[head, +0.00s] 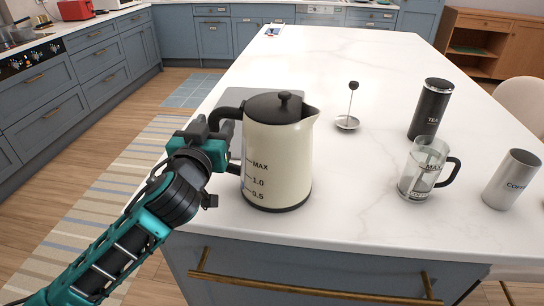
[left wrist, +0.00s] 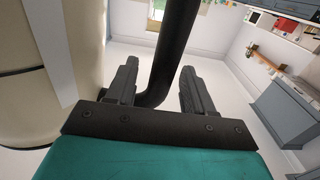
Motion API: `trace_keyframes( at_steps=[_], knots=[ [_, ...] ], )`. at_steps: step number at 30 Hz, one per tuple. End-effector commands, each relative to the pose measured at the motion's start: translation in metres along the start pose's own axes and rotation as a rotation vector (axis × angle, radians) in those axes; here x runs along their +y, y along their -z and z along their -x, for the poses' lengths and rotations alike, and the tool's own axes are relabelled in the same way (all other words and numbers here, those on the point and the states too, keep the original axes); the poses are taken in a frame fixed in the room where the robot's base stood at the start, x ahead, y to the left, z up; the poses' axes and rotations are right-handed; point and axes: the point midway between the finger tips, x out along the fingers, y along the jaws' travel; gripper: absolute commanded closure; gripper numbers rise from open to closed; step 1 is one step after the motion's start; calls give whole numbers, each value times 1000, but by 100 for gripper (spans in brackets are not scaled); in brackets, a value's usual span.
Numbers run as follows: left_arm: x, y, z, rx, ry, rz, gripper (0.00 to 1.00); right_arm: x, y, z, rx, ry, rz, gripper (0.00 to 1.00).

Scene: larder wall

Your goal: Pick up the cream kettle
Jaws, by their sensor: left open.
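The cream kettle (head: 278,160) stands upright on the white island top near its front edge. It has a black lid, a black base band and a black handle on its left side. My left gripper (head: 222,132) is at the handle, left of the kettle body. In the left wrist view the black handle (left wrist: 174,45) runs between the two open fingers (left wrist: 158,88), with a gap on the right side. The cream body (left wrist: 35,60) fills the left of that view. My right gripper is in neither view.
Right of the kettle stand a glass press (head: 420,172), a black TEA canister (head: 430,110) and a grey COFFEE cup (head: 511,180). A small metal dish with an upright rod (head: 348,122) stands behind. A grey board (head: 290,94) lies behind the kettle.

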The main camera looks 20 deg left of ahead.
Motion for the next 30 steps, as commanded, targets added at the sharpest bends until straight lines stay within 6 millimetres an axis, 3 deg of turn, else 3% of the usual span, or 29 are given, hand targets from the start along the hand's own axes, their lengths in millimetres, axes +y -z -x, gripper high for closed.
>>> trace_keyframes(
  at_steps=[4,20,30],
  knots=[
    [0,0,0,0,0,0,50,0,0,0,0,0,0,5],
    [0,0,1,-1,0,1,100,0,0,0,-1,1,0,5],
    [0,0,1,-1,0,3,100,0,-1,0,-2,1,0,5]
  ],
)
